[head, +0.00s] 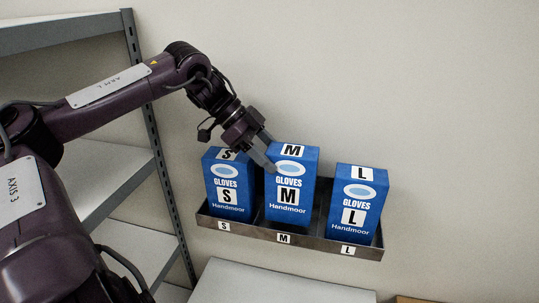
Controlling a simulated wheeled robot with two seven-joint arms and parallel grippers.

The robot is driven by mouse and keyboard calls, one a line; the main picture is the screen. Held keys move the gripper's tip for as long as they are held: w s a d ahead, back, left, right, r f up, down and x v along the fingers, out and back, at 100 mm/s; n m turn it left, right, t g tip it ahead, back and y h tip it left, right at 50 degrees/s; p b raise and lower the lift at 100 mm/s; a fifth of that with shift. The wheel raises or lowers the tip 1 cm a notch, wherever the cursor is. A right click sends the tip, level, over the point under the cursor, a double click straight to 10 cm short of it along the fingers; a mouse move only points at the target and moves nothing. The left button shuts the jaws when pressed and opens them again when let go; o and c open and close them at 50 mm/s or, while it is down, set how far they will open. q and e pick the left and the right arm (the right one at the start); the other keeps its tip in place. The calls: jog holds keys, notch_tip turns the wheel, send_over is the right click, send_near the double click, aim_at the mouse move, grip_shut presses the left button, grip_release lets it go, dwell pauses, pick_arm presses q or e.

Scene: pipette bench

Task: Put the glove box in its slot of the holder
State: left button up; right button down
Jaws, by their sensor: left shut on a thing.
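The blue M glove box (288,190) is upright in the middle part of the holder (318,243), above the M label. Its lower edge is behind the front lip, so I cannot tell whether it rests on the floor. My left gripper (267,153) is shut on the upper left side of the M box, one finger in front and one behind. The S box (228,190) stands to its left above the S label, and the L box (356,205) to its right above the L label. My right gripper is not in view.
The holder is a shallow metal tray against the wall. Grey metal shelving (150,125) stands at the left. A pale flat surface (280,285) lies below the holder. The wall to the right of the L box is clear.

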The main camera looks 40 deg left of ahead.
pick_arm(q)
jog(key=shift+w+a+f, duration=0.1)
jog(key=shift+f, duration=1.2)
jog(key=o, duration=1.2)
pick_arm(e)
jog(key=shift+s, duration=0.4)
pick_arm(q)
jog(key=b+v, duration=0.1)
jog(key=v, duration=0.7)
jog(key=b+v, duration=0.1)
jog(key=v, duration=0.3)
jog(key=shift+r+b, duration=0.3)
jog(key=shift+r, duration=0.3)
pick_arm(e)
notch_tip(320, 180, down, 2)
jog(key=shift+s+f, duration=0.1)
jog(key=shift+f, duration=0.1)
